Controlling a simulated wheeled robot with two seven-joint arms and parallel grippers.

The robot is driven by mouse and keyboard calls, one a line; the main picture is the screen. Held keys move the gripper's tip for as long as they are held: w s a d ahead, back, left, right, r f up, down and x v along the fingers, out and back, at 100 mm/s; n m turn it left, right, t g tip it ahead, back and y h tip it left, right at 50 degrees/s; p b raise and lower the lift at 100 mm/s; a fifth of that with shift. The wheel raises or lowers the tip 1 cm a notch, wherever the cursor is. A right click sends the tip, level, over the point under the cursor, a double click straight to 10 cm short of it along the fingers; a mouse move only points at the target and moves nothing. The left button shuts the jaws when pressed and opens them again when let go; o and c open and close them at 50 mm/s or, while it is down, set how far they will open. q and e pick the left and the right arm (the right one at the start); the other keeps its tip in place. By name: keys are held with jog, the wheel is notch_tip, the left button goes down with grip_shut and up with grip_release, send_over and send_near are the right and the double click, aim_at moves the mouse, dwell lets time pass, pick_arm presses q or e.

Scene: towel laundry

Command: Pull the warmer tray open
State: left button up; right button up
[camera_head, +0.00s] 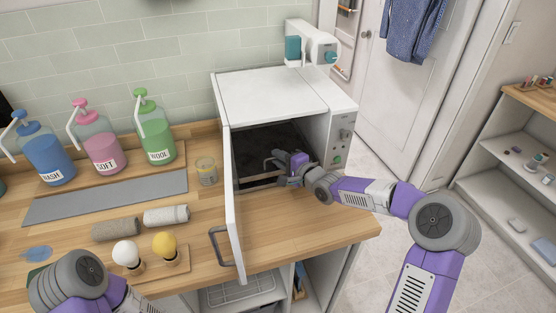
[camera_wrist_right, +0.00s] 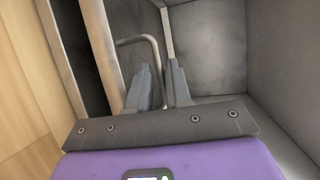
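The white warmer (camera_head: 270,95) stands on the counter with its door (camera_head: 232,200) swung open toward me. The tray (camera_head: 262,181) is low inside the dark cavity. Its bent-rod handle (camera_head: 270,163) sticks up beside my right gripper (camera_head: 284,161), which reaches in at the opening. In the right wrist view the handle (camera_wrist_right: 151,44) runs down between the two fingers of my right gripper (camera_wrist_right: 158,72). The fingers stand apart, with a narrow gap showing around the rod. My left arm shows at the lower left, but its gripper is out of view.
Blue, pink and green pump bottles (camera_head: 155,138) stand at the back left. A glass jar (camera_head: 206,171), rolled towels (camera_head: 166,215) and two bulb-like objects (camera_head: 164,245) lie left of the open door. The counter (camera_head: 300,219) before the warmer is clear.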

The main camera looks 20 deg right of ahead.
jog(key=shift+w+a, duration=0.15)
jog(key=shift+w, duration=0.2)
grip_shut()
jog(key=shift+s, duration=0.1)
